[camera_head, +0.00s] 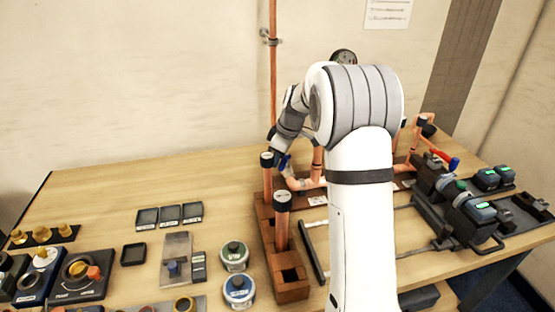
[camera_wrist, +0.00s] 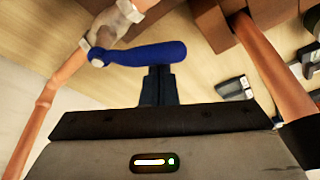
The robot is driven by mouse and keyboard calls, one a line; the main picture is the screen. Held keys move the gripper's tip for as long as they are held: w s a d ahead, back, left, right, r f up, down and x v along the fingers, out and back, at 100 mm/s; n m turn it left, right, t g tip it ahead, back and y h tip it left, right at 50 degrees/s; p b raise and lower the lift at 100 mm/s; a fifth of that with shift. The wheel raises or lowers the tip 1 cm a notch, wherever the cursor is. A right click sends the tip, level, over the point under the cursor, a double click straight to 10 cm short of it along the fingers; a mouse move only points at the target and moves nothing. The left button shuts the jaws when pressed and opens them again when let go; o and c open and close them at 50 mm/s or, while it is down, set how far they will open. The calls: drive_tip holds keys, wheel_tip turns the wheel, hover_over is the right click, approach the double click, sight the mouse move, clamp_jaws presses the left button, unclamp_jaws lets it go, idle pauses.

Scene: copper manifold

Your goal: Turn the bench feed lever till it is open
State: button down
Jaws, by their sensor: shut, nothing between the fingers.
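A blue lever handle (camera_wrist: 140,53) sits on a pale metal valve body (camera_wrist: 112,25) in the copper pipework, in the wrist view. The handle lies nearly crosswise in that picture. In the head view the blue handle (camera_head: 284,162) shows as a small patch beside the pipe, partly hidden by my arm. My gripper (camera_wrist: 159,72) is shut and empty. Its fingertips are right at the handle's near edge, toward the free end; I cannot tell whether they touch it. In the head view my wrist covers most of the gripper. No label naming the lever is readable.
Capped copper stubs (camera_head: 282,225) stand close to my arm on a brown block (camera_head: 289,283). Black tools (camera_head: 470,207) fill the right bench; small trays (camera_head: 170,215) and tins (camera_head: 235,257) lie left.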

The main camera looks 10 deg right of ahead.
drive_tip(key=w+a+r+n+g+h+p, duration=0.1)
drive_tip(key=w+a+r+g+h+p, duration=0.15)
drive_tip(key=r, duration=0.35)
drive_tip(key=w+a+r+g+h+p, duration=0.1)
drive_tip(key=a+r+h+p, duration=0.1)
drive_tip(key=a+r+p, duration=0.3)
drive_tip(key=s+d+f, duration=0.3)
drive_tip(key=d+f, duration=0.3)
drive_tip(key=f, duration=0.4)
drive_tip(key=shift+d+h, duration=0.35)
drive_tip(key=shift+d, duration=0.05)
drive_tip(key=shift+r, duration=0.1)
